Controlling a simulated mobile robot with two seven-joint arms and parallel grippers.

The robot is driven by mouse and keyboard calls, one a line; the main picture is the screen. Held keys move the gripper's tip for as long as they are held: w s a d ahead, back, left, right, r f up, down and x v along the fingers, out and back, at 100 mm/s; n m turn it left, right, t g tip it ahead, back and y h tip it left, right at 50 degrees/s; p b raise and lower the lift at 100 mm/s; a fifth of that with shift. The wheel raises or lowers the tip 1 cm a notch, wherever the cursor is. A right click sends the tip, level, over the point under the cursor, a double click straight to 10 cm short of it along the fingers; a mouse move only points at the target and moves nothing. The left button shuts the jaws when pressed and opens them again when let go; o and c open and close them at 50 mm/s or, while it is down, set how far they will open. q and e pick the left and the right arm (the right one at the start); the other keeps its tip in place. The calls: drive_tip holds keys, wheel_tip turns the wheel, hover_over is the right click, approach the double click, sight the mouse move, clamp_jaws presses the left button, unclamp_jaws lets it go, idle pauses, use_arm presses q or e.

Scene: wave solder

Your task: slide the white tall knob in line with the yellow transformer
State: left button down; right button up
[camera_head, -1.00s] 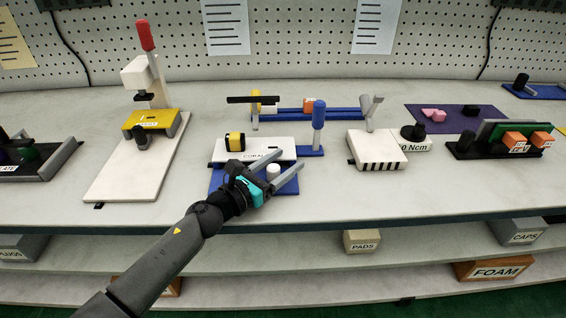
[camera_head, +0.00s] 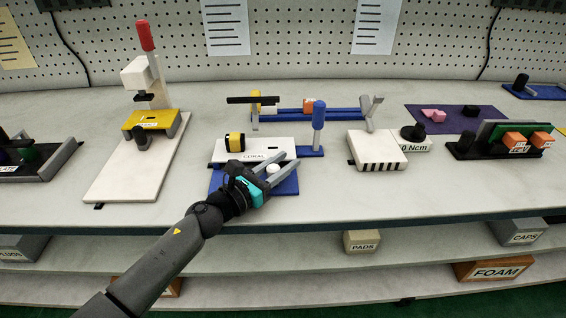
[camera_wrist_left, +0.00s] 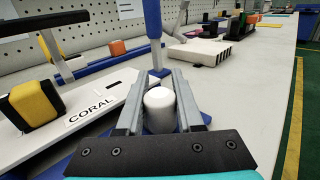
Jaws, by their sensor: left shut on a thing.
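The white knob (camera_head: 273,170) is a short-looking cylinder at the front of the blue base (camera_head: 286,187) in the head view. My left gripper (camera_head: 276,169) has its fingers on both sides of it and is shut on it. The knob (camera_wrist_left: 160,108) also shows between the two fingers in the left wrist view. The yellow transformer (camera_head: 235,142), yellow with black, sits on the white plate labelled CORAL (camera_head: 283,144), behind and left of the knob. It also shows at the left of the left wrist view (camera_wrist_left: 34,103). My right gripper is not in view.
A blue upright handle (camera_head: 319,115) stands behind and right of the knob. A blue rail (camera_head: 335,114) runs behind the plate. A white striped block (camera_head: 376,151) lies to the right, and a white press base (camera_head: 138,177) to the left.

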use_arm(q)
drive_tip(key=shift+a, duration=0.1)
idle(0.7)
drive_tip(key=shift+a+f, duration=0.1)
drive_tip(key=shift+a, duration=0.25)
drive_tip(key=a+b, duration=0.2)
drive_tip(key=a, duration=0.5)
drive_tip(key=shift+a+b, duration=0.3)
drive_tip(key=shift+a, duration=0.5)
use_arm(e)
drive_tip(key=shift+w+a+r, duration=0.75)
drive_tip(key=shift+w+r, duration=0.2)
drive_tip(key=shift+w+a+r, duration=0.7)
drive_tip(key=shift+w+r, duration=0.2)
use_arm(q)
drive_tip(key=shift+w, duration=0.1)
drive_tip(key=c, duration=0.5)
unclamp_jaws()
drive_tip(key=shift+c, duration=0.2)
